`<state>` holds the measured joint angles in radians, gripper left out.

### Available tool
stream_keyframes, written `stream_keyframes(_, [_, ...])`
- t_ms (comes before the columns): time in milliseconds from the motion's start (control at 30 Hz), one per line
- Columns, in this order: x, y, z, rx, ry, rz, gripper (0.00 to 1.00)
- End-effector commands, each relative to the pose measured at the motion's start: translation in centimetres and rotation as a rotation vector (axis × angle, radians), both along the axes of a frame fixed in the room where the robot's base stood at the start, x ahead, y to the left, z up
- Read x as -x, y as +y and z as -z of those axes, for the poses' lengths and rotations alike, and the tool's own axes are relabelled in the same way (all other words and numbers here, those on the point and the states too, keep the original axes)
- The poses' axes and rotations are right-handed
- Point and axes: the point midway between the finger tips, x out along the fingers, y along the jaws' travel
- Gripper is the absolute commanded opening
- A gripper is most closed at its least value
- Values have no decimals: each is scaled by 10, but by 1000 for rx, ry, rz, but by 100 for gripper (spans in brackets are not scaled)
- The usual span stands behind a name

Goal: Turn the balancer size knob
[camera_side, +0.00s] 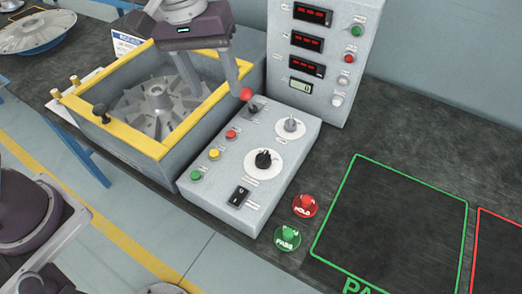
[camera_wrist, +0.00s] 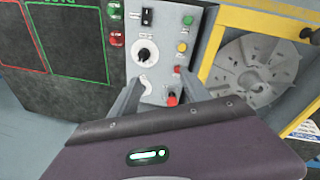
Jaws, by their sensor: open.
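The grey control box (camera_side: 222,186) carries two knobs on white dials. The black knob (camera_side: 263,159) is on the larger dial, and it also shows in the wrist view (camera_wrist: 144,55). The grey knob (camera_side: 291,125) is on the smaller dial, partly hidden by a finger in the wrist view. The labels are too small to read, so I cannot tell which is the size knob. My gripper (camera_side: 218,92) is open and empty, above the box's back-left corner and the yellow-rimmed bin. It touches neither knob. In the wrist view, my gripper (camera_wrist: 158,78) has its fingers spread.
A red-tipped lever (camera_side: 247,95) stands close to one fingertip. Red, yellow and green buttons (camera_side: 214,154) line the box's left side. A black rocker switch (camera_side: 239,196) is in front. A display panel (camera_side: 320,60) rises behind. HOLD (camera_side: 304,205) and PASS (camera_side: 288,237) buttons lie at right.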

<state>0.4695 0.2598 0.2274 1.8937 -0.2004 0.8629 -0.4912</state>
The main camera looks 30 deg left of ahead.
Motion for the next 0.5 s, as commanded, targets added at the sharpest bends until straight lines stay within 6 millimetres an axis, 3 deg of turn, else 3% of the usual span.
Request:
stream_keyframes(33, [-13,-21,30,-27,45,-22,55])
stream_keyframes(100, [-27,-45,66,-59,82,-63,55])
stream_keyframes(200, [-36,-67,104,-99,109,-102,55])
stream_keyframes(300, [-39,-76,123,-118,119,-119,55])
stream_keyframes(500, [-38,-77,159,-122,123,-124,55])
